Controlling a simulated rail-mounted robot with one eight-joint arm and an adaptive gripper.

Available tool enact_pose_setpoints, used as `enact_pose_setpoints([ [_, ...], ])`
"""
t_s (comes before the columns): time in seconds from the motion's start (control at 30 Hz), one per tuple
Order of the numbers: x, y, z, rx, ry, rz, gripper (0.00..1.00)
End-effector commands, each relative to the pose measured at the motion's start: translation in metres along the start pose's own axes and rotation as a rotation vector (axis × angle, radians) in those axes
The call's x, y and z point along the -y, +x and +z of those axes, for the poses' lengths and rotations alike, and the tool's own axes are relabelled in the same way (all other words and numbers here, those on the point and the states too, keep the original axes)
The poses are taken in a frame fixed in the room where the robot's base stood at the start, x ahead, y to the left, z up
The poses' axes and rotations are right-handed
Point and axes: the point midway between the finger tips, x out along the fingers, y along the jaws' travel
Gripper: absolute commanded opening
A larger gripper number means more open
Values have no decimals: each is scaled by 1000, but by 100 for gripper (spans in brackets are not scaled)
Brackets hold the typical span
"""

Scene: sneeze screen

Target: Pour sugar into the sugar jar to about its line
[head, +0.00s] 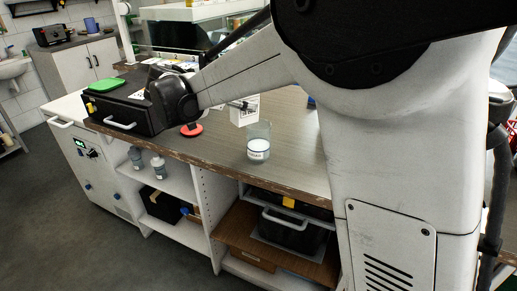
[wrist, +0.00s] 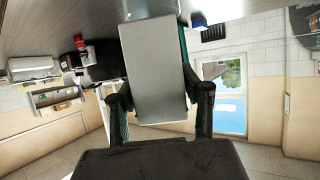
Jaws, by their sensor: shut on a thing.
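The sugar jar (head: 259,133) is a clear glass on the wooden counter, near its front edge. Its lower part looks white with dark lettering; I cannot tell label from sugar there, and no line can be made out. My gripper (head: 241,105) is shut on a white carton (head: 245,112) with dark print, held just above and behind the jar, its lower end close to the jar's rim. In the wrist view the carton (wrist: 152,75) shows as a plain grey face between the two fingers of my gripper (wrist: 158,95). No falling sugar shows.
A red disc (head: 191,130) lies on the counter left of the jar. A black case (head: 122,112) with a green item (head: 110,84) on it stands further left. A glass screen (head: 215,35) is at the back. Bare counter (head: 300,165) lies right of the jar.

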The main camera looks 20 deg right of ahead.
Motion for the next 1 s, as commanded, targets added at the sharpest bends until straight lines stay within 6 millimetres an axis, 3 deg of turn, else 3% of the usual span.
enact_pose_setpoints([
  [0.47, -2, 0, -1, -51, 0, 0, 5],
  [1.0, -38, -23, -17, -51, 0, 0, 5],
])
